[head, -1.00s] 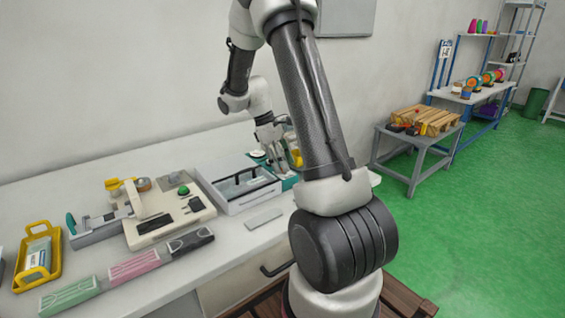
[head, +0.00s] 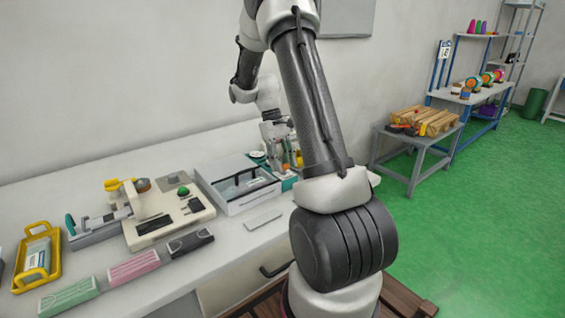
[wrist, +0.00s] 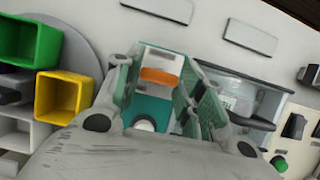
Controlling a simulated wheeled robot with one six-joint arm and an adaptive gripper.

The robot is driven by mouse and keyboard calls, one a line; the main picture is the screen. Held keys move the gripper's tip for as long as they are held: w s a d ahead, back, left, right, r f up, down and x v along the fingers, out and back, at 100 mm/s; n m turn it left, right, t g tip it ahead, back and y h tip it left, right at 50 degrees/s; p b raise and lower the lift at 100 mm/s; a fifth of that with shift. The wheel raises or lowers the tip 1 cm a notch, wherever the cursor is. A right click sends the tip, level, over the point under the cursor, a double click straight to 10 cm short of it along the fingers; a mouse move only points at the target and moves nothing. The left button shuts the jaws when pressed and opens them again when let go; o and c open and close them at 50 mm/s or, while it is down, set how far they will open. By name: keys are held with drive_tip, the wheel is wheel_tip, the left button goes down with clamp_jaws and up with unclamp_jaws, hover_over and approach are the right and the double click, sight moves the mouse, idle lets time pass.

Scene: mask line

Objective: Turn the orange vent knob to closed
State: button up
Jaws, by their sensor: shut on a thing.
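The orange vent knob (wrist: 160,76) shows in the wrist view as an orange bar across a white and teal unit (wrist: 152,108). My gripper (wrist: 163,78) has one finger on each side of it and is shut on it. How the pads touch the knob is partly hidden. In the head view my gripper (head: 282,152) is low over the teal base (head: 289,183) at the right end of the bench. The knob cannot be made out clearly there.
A grey tray (head: 235,205) stands just left of my gripper. A cream machine with a green button (head: 183,190) is farther left. In the wrist view, green (wrist: 30,40) and yellow (wrist: 62,95) bins stand close on the left.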

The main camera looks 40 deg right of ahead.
idle(0.4)
drive_tip(key=o, duration=1)
drive_tip(key=shift+w+r, duration=0.1)
drive_tip(key=v, duration=1.1)
drive_tip(key=shift+w+r, duration=0.1)
drive_tip(key=shift+r, duration=0.3)
drive_tip(key=shift+d, duration=0.1)
